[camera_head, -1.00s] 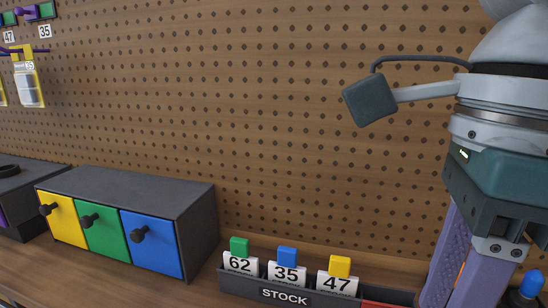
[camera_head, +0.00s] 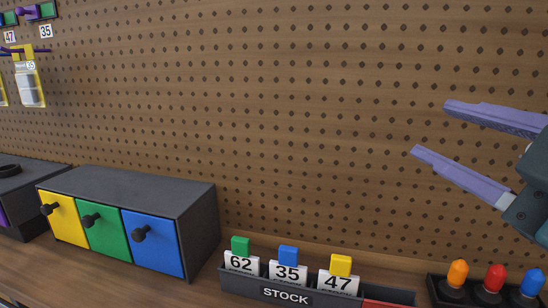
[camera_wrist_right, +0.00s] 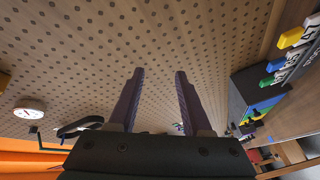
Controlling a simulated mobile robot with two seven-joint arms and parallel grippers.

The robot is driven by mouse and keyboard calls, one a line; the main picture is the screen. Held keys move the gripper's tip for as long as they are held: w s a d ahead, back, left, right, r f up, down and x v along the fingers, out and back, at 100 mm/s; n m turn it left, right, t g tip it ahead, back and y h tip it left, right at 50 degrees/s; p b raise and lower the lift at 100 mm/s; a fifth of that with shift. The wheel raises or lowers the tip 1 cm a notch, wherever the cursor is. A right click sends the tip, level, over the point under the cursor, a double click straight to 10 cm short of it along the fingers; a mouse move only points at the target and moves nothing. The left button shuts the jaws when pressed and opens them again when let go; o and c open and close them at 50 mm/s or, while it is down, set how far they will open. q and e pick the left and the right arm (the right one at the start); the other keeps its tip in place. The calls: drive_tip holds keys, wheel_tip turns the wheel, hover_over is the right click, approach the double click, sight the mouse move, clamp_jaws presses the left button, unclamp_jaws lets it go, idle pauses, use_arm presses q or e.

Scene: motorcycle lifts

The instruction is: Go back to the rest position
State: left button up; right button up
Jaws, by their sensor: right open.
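My right gripper (camera_head: 432,128) enters from the right edge of the head view, in front of the pegboard. Its two purple fingers are apart, with nothing between them. In the right wrist view the same gripper (camera_wrist_right: 158,72) shows both fingers spread and empty, with the pegboard behind. My left gripper does not show in either view.
A grey STOCK tray (camera_head: 330,298) holds tags 62, 35 and 47 on the bench. A cabinet (camera_head: 125,188) with yellow, green and blue drawers stands left. A box (camera_head: 438,290) with orange, red and blue knobs is at lower right. A hanging bottle (camera_head: 28,88) is upper left.

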drive_tip(key=s+d+f+m+g+h, duration=0.3)
drive_tip(key=s+d+f+g, duration=0.15)
drive_tip(key=f, duration=0.25)
drive_tip(key=s+d+f+m+g+h, duration=0.3)
drive_tip(key=s+d+f, duration=0.15)
drive_tip(key=f, duration=0.25)
drive_tip(key=s+d+f+m+g, duration=0.1)
drive_tip(key=s+d+f+g, duration=0.15)
drive_tip(key=s, duration=0.35)
drive_tip(key=s+d+f+m+g, duration=0.1)
drive_tip(key=s+f+g, duration=0.3)
drive_tip(key=s, duration=0.2)
drive_tip(key=a+f+m+y, duration=0.1)
drive_tip(key=a+m+y, duration=0.2)
drive_tip(key=a, duration=0.7)
wheel_tip(320, 180, up, 47)
drive_tip(key=p, duration=4.6)
drive_tip(key=shift+m+p, duration=0.3)
drive_tip(key=shift+p, duration=0.1)
